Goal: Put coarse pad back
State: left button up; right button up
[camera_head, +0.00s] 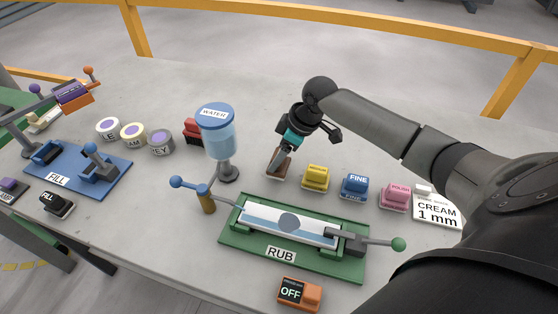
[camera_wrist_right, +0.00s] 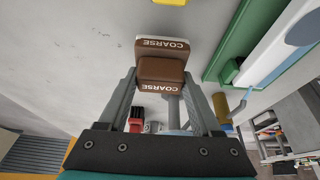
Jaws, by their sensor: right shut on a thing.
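The coarse pad (camera_head: 280,164) is a brown block on the slab, left of the yellow pad in the head view. My right gripper (camera_head: 285,153) is shut on it from above. In the right wrist view the brown block (camera_wrist_right: 161,70) sits between the fingers, with one COARSE label at its near edge. A second brown piece marked COARSE (camera_wrist_right: 162,46) shows right against it. I cannot tell whether the block touches the slab. My left gripper is not in view.
A yellow pad (camera_head: 315,178), blue FINE pad (camera_head: 355,185) and pink POLISH pad (camera_head: 395,196) stand in a row to the right. A water dispenser (camera_head: 218,135) stands close left. The green RUB fixture (camera_head: 235,241) is in front. Bare slab lies behind.

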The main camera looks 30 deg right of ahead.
jog(key=shift+f, duration=0.95)
jog(key=shift+f, duration=0.2)
jog(key=o, duration=1.3)
jog(key=p+v, duration=0.2)
jog(key=v, duration=1)
jog(key=shift+a+r, duration=0.1)
jog(key=shift+r, duration=0.1)
